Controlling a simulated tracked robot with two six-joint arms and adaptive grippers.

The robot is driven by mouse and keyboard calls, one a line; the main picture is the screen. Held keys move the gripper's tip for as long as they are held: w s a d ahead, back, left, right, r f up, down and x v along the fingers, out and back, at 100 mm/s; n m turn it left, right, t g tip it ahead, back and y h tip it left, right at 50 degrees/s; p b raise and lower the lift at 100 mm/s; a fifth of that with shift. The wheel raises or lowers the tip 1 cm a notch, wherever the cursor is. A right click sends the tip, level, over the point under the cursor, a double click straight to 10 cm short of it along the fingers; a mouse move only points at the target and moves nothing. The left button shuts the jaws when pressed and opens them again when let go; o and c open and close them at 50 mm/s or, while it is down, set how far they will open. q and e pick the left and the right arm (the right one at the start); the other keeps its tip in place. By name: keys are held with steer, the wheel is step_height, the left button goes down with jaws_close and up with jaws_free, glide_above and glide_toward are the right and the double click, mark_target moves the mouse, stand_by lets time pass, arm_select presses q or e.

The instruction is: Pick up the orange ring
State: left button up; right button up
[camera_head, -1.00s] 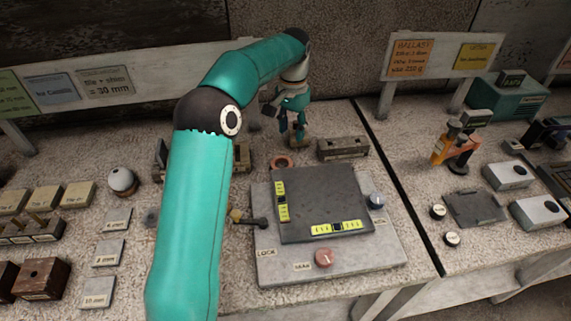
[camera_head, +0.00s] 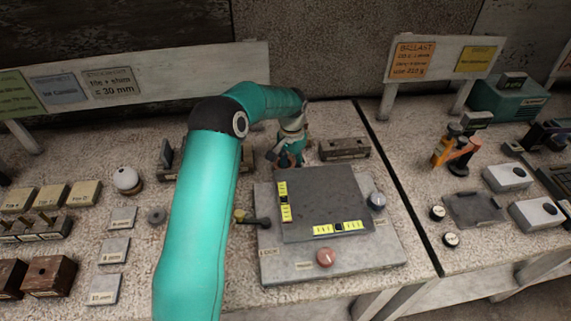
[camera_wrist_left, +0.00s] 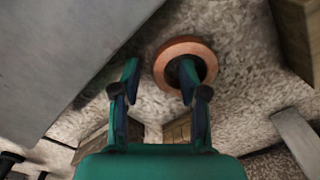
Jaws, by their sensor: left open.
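The orange ring (camera_wrist_left: 200,48) lies flat on the speckled bench top in the left wrist view. My left gripper (camera_wrist_left: 159,70) is open over it, its two fingers spread. One fingertip overlaps the dark hole of the ring; the other is outside the ring, on its left side. I cannot tell how far the tips are above the bench. In the head view my left gripper (camera_head: 288,157) is low behind the grey plate and mostly hides the ring. My right gripper is not in view.
The grey plate (camera_head: 325,195) on its light base (camera_head: 385,255) lies close in front of the gripper. A slotted block (camera_head: 344,149) stands to its right. A white ball (camera_head: 127,178) and labelled tiles (camera_head: 114,250) lie left of my arm.

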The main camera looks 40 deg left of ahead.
arm_select(q)
steer(key=shift+f, duration=0.3)
jaws_close()
steer(key=shift+r, duration=0.1)
